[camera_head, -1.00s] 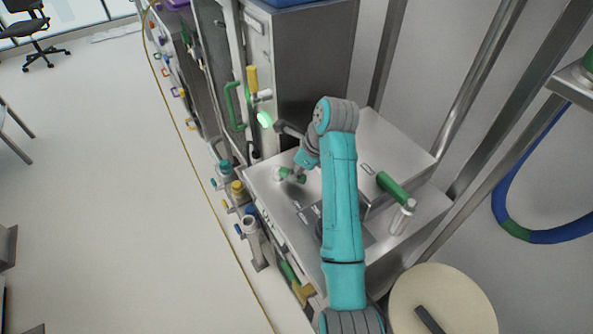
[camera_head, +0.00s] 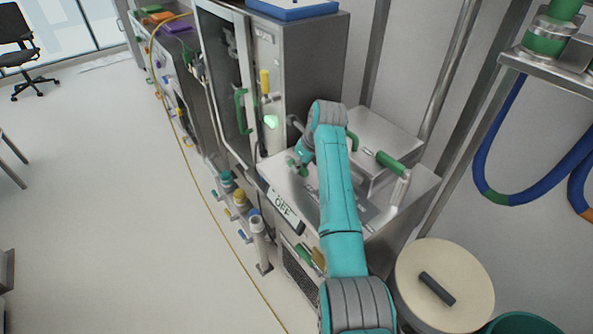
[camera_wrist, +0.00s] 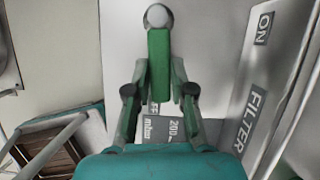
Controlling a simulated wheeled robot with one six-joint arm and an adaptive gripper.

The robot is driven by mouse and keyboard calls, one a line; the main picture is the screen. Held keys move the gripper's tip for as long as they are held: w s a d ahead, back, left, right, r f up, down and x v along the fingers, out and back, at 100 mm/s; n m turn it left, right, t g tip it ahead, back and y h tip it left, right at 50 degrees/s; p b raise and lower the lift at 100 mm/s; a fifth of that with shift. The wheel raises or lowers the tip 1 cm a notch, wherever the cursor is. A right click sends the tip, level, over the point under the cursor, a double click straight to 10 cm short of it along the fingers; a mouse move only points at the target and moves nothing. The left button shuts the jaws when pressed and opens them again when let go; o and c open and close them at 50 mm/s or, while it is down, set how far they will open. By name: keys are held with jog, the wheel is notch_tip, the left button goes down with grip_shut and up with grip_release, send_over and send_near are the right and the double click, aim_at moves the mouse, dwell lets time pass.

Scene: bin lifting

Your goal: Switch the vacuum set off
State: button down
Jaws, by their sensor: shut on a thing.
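My gripper (camera_wrist: 160,95) is shut on a green lever handle (camera_wrist: 159,62) in the wrist view. The handle lies between the two fingers and ends in a pale round knob (camera_wrist: 158,16). In the head view my gripper (camera_head: 301,166) is low over the left part of the steel vacuum set (camera_head: 342,228), and hides most of the handle. A label reading "OFF" (camera_head: 283,209) shows on the set's front edge. In the wrist view "ON" (camera_wrist: 264,27) and "FILTER" (camera_wrist: 249,121) labels are to the right, and a partly covered "200" label (camera_wrist: 170,129) is below.
Another green-handled lever (camera_head: 391,162) stands to the right of my arm. A tall steel cabinet (camera_head: 316,62) with a green door handle (camera_head: 240,112) stands behind. A round beige lid (camera_head: 430,268) is at the lower right. Open floor (camera_head: 120,230) lies to the left.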

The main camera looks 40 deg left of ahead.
jog(key=shift+s+a+m, duration=0.1)
jog(key=shift+s+m, duration=0.2)
jog(key=shift+m, duration=0.3)
jog(key=shift+t, duration=0.3)
jog(key=c, duration=1)
grip_release()
jog(key=v, duration=1.2)
jog(key=shift+a, duration=0.1)
